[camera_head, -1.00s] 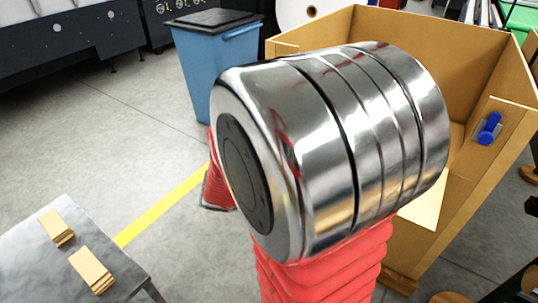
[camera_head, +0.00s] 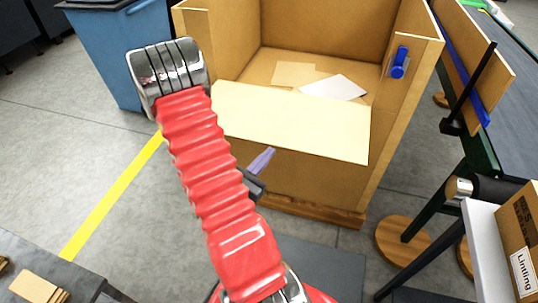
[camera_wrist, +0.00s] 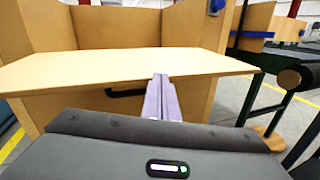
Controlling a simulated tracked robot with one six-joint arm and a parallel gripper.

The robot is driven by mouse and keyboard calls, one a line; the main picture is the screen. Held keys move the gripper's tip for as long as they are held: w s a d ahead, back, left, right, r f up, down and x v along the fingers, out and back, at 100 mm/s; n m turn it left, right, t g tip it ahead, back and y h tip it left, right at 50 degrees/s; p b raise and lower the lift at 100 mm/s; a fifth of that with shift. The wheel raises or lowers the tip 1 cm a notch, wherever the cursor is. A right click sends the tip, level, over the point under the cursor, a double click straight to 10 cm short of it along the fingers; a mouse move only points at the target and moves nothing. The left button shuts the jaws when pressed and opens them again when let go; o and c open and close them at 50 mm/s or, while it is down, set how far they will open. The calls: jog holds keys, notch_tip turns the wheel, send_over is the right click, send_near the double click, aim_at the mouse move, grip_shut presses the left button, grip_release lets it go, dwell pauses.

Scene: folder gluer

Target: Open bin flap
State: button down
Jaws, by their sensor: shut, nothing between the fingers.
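The bin is a large tan box (camera_head: 325,35), open at the top. Its pale flap (camera_head: 290,120) spans the front and juts outward over the lower front wall. In the wrist view the flap (camera_wrist: 60,70) lies nearly level, with a dark handle (camera_wrist: 125,92) below it. A blue latch (camera_head: 400,62) is on the bin's right side and also shows in the wrist view (camera_wrist: 216,6). My gripper (camera_head: 263,160) is just below the flap's front edge, its purple fingers shut and empty. In the wrist view the fingertips (camera_wrist: 160,78) overlap the flap's edge; contact cannot be told.
Flat sheets (camera_head: 335,88) lie inside the bin. A blue lidded bin (camera_head: 115,50) stands left. A conveyor (camera_head: 515,95) with wooden feet and a labelled carton (camera_head: 522,235) are at right. A grey table (camera_head: 60,270) is at lower left.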

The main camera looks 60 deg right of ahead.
notch_tip(320, 180, down, 11)
jog(key=w+a+n+t+y, duration=0.1)
jog(key=n+t, duration=0.4)
jog(key=shift+w+y, duration=0.15)
jog(key=shift+y, duration=0.15)
jog(key=shift+d, duration=0.15)
jog(key=w+d+r, duration=0.1)
jog(key=d+r, duration=0.2)
jog(key=d, duration=0.5)
jog(key=shift+w+d, duration=0.2)
jog(key=shift+d, duration=0.1)
jog(key=shift+w, duration=0.1)
